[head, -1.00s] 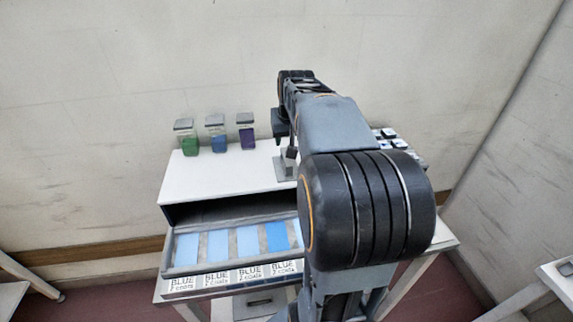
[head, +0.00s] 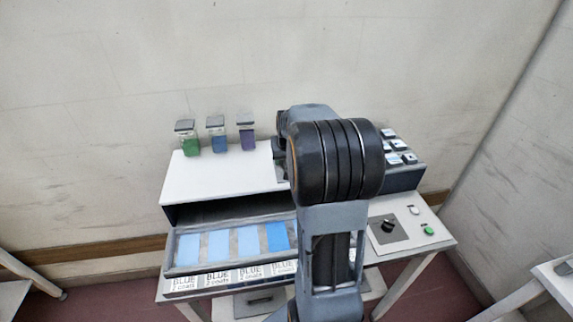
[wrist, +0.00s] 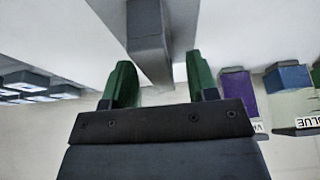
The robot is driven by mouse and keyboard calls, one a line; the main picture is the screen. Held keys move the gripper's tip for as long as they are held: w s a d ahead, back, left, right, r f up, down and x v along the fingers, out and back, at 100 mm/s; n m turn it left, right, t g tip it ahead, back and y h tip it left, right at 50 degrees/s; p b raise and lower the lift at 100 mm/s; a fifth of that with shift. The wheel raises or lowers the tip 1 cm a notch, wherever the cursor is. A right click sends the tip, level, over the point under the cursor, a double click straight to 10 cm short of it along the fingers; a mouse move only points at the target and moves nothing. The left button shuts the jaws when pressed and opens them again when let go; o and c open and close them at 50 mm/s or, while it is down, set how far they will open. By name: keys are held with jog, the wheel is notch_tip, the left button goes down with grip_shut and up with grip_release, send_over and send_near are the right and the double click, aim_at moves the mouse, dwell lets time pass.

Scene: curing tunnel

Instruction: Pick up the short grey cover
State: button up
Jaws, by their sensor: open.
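In the wrist view my gripper (wrist: 160,72) is open, with its two green fingers apart. A grey block (wrist: 148,25), which looks like the short grey cover, runs down from the top edge of that view. Its near end lies between the fingertips, with a visible gap to each finger. Its far end is cut off by the frame. In the head view my arm hides the gripper and most or all of the cover.
Jars with green (head: 191,145), blue (head: 219,143) and purple (head: 248,139) contents stand at the back of the white housing (head: 215,175). An open drawer (head: 184,268) holds blue panels. A knob (head: 388,226) and several small blocks (head: 396,158) are at right.

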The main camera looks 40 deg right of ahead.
jog(key=shift+w+f, duration=0.1)
jog(key=shift+f, duration=0.15)
grip_shut()
dwell(0.3)
jog(key=shift+r, duration=0.1)
